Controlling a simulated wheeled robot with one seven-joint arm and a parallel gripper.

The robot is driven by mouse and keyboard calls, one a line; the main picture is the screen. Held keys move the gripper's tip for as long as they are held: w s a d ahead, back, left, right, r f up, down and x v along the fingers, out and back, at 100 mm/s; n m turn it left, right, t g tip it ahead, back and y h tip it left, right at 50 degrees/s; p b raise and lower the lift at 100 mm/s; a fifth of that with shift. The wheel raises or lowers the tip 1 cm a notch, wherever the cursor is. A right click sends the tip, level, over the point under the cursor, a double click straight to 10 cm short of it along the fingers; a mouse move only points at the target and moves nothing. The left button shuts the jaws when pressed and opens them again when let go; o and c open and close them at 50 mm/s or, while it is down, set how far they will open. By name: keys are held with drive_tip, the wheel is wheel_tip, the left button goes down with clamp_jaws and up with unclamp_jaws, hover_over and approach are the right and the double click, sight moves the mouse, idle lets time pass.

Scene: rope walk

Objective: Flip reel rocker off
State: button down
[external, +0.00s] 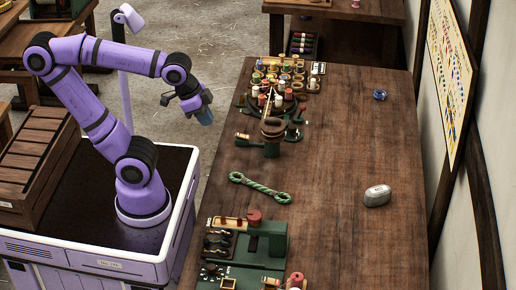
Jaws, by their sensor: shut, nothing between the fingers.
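My gripper (205,118) hangs off the left edge of the workbench, above the floor, pointing down. It is shut and empty, clear of everything on the bench. A green reel machine (270,130) with several bobbins stands at the far left of the bench. Green panels with small controls (215,272) stand at the near left edge. Which of these small parts is the reel rocker, and its position, is too small to tell.
A green twisted rope piece (260,188) lies on the wooden workbench (345,130) between the machine and the panels. A grey rounded object (377,195) and a small blue item (379,95) lie at right. The bench's middle is mostly clear. A wall chart (447,75) hangs at right.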

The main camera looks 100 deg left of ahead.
drive_tip(key=w+a+f+g+y, duration=0.1)
drive_tip(key=w+a+g, duration=0.1)
drive_tip(key=w+a, duration=0.95)
drive_tip(key=w+a+f+g, duration=0.1)
drive_tip(key=w+a+f, duration=0.15)
drive_tip(key=a, duration=0.55)
drive_tip(key=w+a+f+g, duration=0.1)
drive_tip(key=a+f, duration=0.3)
drive_tip(key=a, duration=0.3)
drive_tip(key=s+a+f+g, duration=0.1)
drive_tip(key=s+a+f, duration=0.2)
drive_tip(key=a+f, duration=0.5)
drive_tip(key=s+a+f+g+h, duration=0.1)
drive_tip(key=s+a+f, duration=0.3)
drive_tip(key=a+f, duration=0.4)
drive_tip(key=s+a+f+g, duration=0.1)
drive_tip(key=s+a+f, duration=0.3)
drive_tip(key=a+f, duration=0.3)
drive_tip(key=a, duration=0.5)
drive_tip(key=shift+a+f+h, duration=0.3)
drive_tip(key=shift+f, duration=0.1)
drive_tip(key=shift+s, duration=0.1)
